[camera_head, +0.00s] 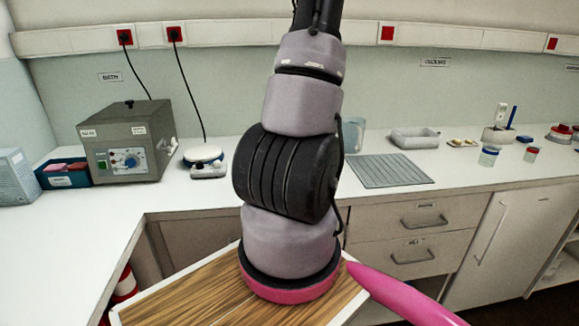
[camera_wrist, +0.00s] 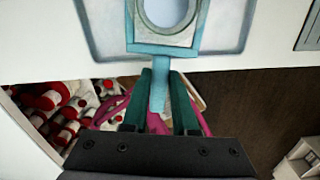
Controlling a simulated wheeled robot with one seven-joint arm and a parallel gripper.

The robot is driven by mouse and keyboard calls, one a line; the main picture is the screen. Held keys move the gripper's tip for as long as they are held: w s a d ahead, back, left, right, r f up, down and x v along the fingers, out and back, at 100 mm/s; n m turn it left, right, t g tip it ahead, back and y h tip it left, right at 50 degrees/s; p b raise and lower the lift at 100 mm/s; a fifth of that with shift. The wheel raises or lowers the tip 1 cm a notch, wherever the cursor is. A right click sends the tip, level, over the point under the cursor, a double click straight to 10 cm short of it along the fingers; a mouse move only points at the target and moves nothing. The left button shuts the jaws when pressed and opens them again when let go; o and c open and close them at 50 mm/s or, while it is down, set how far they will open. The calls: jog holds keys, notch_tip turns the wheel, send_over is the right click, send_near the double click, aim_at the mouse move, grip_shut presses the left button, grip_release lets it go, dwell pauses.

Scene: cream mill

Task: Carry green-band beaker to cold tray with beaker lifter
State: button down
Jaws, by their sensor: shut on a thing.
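My gripper (camera_wrist: 161,76) shows in the wrist view with its dark green fingers shut on the pale blue handle of the beaker lifter (camera_wrist: 158,96). The lifter's square head with a ring lies ahead of the fingers. A pale round shape shows inside the ring; I cannot tell if it is a beaker, and no green band shows. The ring overlaps a grey-rimmed tray (camera_wrist: 97,52) on the white counter; I cannot tell the height between them, or if this is the cold tray. In the head view my arm hides the gripper and lifter.
A ridged grey mat (camera_head: 392,170) lies on the counter, with a pale tray (camera_head: 415,138) behind it. A blue-banded beaker (camera_head: 488,157) and a red-banded beaker (camera_head: 531,154) stand at right. A bath unit (camera_head: 130,142) stands at left. Red-and-white containers (camera_wrist: 55,100) sit below the counter.

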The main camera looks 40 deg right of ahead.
jog(key=shift+f, duration=0.4)
jog(key=shift+s+a, duration=0.9)
jog(key=shift+s, duration=0.1)
dwell(1.4)
